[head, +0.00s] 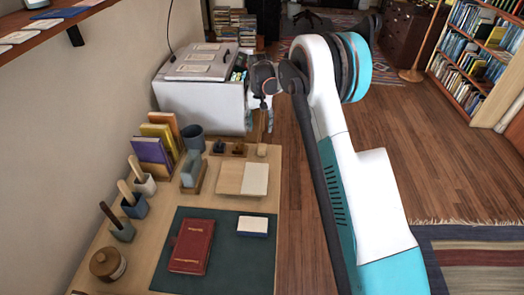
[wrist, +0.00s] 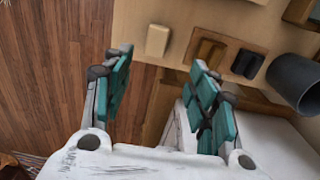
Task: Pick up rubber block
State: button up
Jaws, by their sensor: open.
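Three small blocks stand in a row near the far edge of the desk: a cream block (head: 261,150), a brown block (head: 238,149) and a black block (head: 218,146). They also show in the wrist view as cream (wrist: 157,40), brown (wrist: 207,50) and black (wrist: 246,63). I cannot tell from looks alone which is the rubber one. My gripper (wrist: 160,78) is open and empty, its teal-padded fingers apart. In the wrist view the cream block lies ahead, between the directions of the two fingers, touching neither. In the head view my gripper (head: 263,112) is beyond the desk's far edge.
A dark cup (head: 193,137) and upright books (head: 160,140) stand left of the blocks. A red book (head: 191,246) lies on a dark green mat (head: 240,268). A white machine (head: 200,95) stands behind the desk. Open wooden floor (head: 440,160) lies to the right.

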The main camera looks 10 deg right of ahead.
aim_at(262, 147)
notch_tip(262, 147, down, 8)
jog(key=shift+r+b, duration=0.15)
jog(key=shift+b, duration=0.9)
jog(key=f, duration=0.1)
jog(key=f+b, duration=0.1)
jog(key=f, duration=0.1)
jog(key=f+b, duration=0.1)
jog(key=f, duration=0.1)
jog(key=shift+s+d+f, duration=0.1)
jog(key=shift+s+d, duration=0.1)
jog(key=shift+d, duration=0.1)
jog(key=c, duration=1)
